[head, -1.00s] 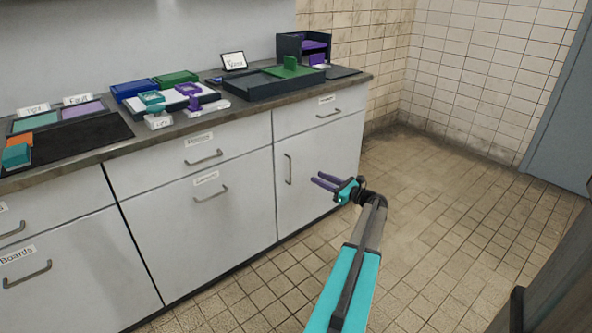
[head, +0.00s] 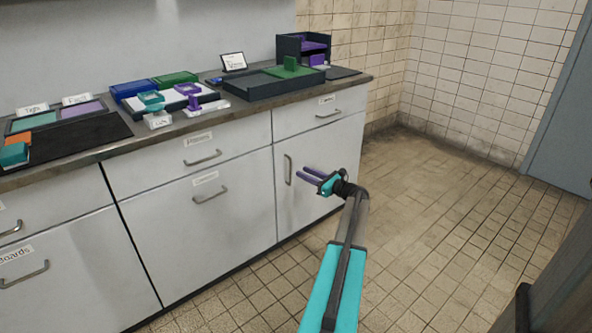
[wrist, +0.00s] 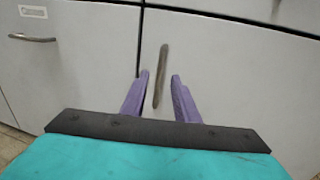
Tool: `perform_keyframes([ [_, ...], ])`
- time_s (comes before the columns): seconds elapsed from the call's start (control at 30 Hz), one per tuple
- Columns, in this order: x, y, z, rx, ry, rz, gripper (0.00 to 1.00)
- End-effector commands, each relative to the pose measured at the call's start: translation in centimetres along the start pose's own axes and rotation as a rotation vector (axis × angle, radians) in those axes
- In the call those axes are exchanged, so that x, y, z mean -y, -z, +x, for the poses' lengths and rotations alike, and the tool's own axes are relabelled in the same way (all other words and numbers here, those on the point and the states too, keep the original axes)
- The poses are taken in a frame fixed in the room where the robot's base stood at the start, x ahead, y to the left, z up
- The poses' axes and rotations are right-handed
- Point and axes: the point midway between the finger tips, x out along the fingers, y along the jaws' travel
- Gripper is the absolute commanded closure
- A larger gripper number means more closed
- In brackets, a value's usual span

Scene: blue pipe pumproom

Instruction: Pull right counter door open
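The right counter door (head: 312,190) is a white panel at the right end of the counter, below a drawer. It looks closed. Its vertical metal handle (head: 288,169) is near its left edge. My gripper (head: 307,174) has purple fingers pointing at the handle, just right of it in the head view. In the wrist view the handle (wrist: 161,76) stands between the two open fingertips (wrist: 159,76), nearer the left one. The fingers are apart, and I cannot tell how far the handle is between them in depth.
A drawer (head: 310,118) with a horizontal handle is above the door. Drawers with handles (head: 210,194) are to its left. Trays and boxes (head: 262,84) stand on the countertop. The tiled floor (head: 440,220) to the right is clear.

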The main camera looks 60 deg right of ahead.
Motion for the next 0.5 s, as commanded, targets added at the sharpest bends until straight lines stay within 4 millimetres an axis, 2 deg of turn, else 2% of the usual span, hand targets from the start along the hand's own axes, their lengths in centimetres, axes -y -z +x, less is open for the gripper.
perform_keyframes([
  [0.2, 0.1, 0.1, 3.3, 0.001, -0.001, 0.0, 0.72],
  [0.5, 0.1, 0.0, 6.0, 0.001, 0.001, 0.0, 0.72],
])
